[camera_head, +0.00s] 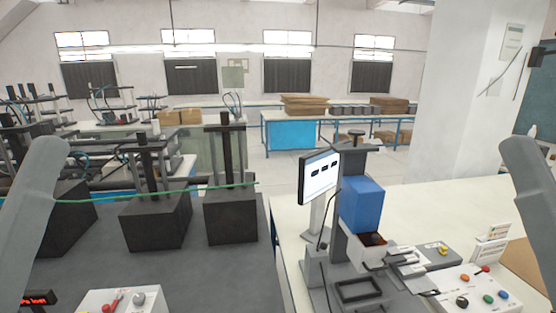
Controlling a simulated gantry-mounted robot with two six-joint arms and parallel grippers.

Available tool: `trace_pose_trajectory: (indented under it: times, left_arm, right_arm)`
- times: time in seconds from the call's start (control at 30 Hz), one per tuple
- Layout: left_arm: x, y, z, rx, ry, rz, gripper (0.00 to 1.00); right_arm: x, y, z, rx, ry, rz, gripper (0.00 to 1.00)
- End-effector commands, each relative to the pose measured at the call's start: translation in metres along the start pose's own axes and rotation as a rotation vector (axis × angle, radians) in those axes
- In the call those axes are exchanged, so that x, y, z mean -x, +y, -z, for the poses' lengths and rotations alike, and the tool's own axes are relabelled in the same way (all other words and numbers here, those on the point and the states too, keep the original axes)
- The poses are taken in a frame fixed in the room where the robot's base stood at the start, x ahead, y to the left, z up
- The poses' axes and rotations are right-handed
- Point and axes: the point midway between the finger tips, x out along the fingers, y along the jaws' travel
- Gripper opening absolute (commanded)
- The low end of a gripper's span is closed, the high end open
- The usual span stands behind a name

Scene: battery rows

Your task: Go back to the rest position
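My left arm shows as a grey link at the left edge, running down out of the picture. My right arm shows as a grey link at the right edge, also leaving the picture at the bottom. Neither gripper is in view, so what they hold, if anything, cannot be seen. The view looks over a dark grey worktop (195,276) on the left and a pale worktop (440,205) on the right.
Black blocks with posts (155,222) stand on the dark worktop, with a green cable (160,192) across them. On the right are a monitor (319,177), a machine with a blue box (362,205) and a button panel (478,291). A white switch box (125,300) sits at the front.

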Motion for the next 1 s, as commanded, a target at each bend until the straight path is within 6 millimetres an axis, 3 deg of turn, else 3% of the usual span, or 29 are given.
trace_pose_trajectory:
  times: [0.03,0.1,0.3,0.4,0.53,1.0]
  left_arm:
    - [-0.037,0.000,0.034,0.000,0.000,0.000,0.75]
    - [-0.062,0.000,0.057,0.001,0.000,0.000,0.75]
    - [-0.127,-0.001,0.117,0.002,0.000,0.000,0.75]
    - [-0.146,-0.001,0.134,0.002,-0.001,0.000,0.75]
    - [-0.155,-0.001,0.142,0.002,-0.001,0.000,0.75]
    - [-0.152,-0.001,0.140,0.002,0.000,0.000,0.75]
  right_arm:
    - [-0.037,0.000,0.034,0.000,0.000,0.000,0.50]
    - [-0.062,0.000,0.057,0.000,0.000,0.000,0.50]
    - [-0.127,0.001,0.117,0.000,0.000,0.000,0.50]
    - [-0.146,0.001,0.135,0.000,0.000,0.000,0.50]
    - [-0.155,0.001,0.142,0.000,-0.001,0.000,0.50]
    - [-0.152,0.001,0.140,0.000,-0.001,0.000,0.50]
